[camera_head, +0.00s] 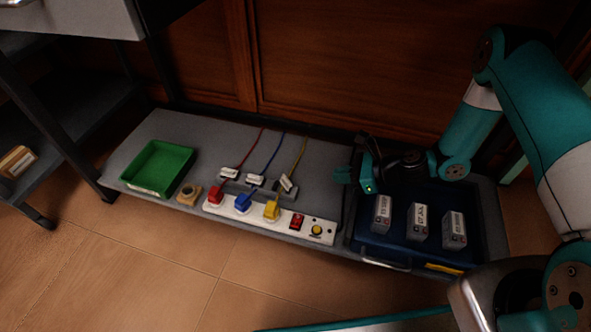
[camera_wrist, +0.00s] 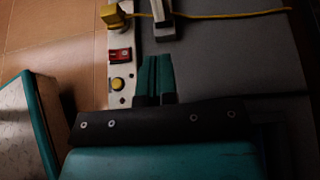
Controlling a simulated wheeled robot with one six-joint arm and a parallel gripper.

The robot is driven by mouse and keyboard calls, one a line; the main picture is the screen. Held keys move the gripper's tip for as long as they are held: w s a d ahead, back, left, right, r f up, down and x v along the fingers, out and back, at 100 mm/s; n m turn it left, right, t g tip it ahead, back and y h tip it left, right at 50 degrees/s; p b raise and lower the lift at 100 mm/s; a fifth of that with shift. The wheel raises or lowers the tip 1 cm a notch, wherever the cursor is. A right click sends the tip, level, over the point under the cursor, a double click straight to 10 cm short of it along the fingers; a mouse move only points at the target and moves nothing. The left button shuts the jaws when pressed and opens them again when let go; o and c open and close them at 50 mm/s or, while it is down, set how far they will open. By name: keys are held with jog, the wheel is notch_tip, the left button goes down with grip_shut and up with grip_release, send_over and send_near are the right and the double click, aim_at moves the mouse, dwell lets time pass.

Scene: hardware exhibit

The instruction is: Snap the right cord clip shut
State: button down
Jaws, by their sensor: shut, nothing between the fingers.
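The right cord clip (camera_head: 287,184) sits on the grey bench behind the power strip, at the yellow cord (camera_head: 299,155). Its white top stands at a steeper angle than the tops of the left clip (camera_head: 229,173) and middle clip (camera_head: 254,180). In the wrist view the right clip (camera_wrist: 162,14) shows at the top edge, partly cut off, with the yellow cord passing by it. My gripper (camera_head: 343,175) is shut and empty, right of the clip and apart from it. In the wrist view its teal fingertips (camera_wrist: 155,62) are together, below the clip.
The power strip (camera_head: 317,230) holds a red, a blue and a yellow plug (camera_head: 271,210), plus a red switch (camera_head: 297,221). A green tray (camera_head: 158,167) is at left. A blue tray (camera_head: 365,241) with three grey boxes lies at right, below my arm.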

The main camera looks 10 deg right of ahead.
jog(key=shift+d, duration=0.2)
jog(key=shift+w+f, duration=0.1)
jog(key=b, duration=0.8)
send_near(289, 181)
jog(key=x, duration=0.6)
jog(key=shift+w+a+f, duration=0.15)
jog(key=shift+a+f, duration=0.05)
jog(key=shift+f, duration=0.15)
jog(key=shift+w+a+b, duration=0.15)
jog(key=shift+a+b, duration=0.25)
jog(key=shift+a, duration=0.05)
jog(key=shift+d, duration=0.2)
jog(key=shift+a+r+p, duration=0.1)
jog(key=shift+p, duration=0.25)
